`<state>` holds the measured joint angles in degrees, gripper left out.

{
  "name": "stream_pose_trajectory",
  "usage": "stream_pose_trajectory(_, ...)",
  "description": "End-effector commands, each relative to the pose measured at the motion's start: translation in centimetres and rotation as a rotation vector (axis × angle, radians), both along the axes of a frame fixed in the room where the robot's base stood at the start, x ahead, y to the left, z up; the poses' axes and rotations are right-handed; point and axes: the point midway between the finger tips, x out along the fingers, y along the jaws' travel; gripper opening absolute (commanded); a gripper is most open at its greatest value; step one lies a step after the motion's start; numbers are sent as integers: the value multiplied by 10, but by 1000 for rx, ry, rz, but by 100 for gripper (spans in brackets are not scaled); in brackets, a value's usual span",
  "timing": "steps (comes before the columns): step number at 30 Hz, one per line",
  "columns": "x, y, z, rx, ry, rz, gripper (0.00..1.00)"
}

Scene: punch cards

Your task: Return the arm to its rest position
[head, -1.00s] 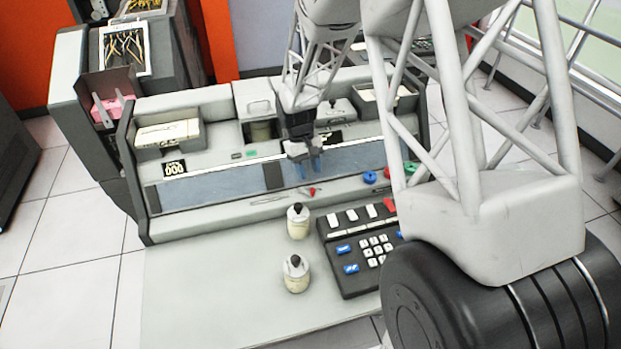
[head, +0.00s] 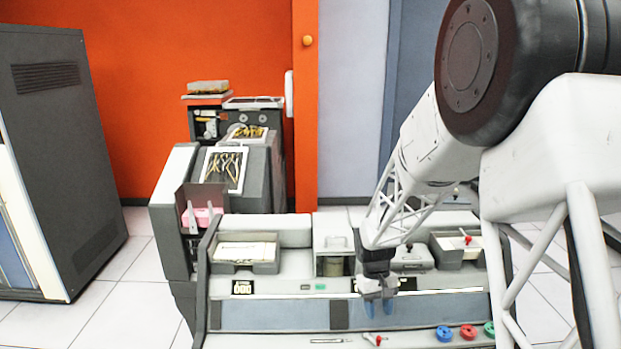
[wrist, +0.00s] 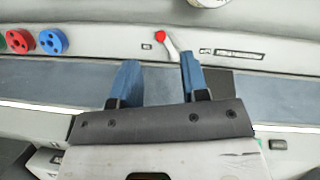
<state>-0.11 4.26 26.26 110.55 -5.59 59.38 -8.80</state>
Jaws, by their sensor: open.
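My gripper (head: 378,306) is open and empty above the blue-grey card bed (head: 270,316) of the grey card punch machine. In the wrist view my gripper (wrist: 158,78) shows its two blue fingers apart, with only the card bed and the machine's front ledge beneath them. My arm comes down from the upper right in the head view. A small red-tipped lever (head: 374,340) sits on the ledge just in front of the fingers; it also shows in the wrist view (wrist: 161,37).
Blue (head: 444,333), red (head: 468,331) and green (head: 489,328) knobs sit on the ledge at right. A card tray (head: 243,252) is at the machine's left. A pink card stack (head: 202,217) stands behind it. A dark cabinet (head: 70,150) stands far left, with open tiled floor between.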

Motion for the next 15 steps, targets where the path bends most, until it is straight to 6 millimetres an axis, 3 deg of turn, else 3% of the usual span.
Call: stream_pose_trajectory(15,-67,2,103,5,-161,-61,41)
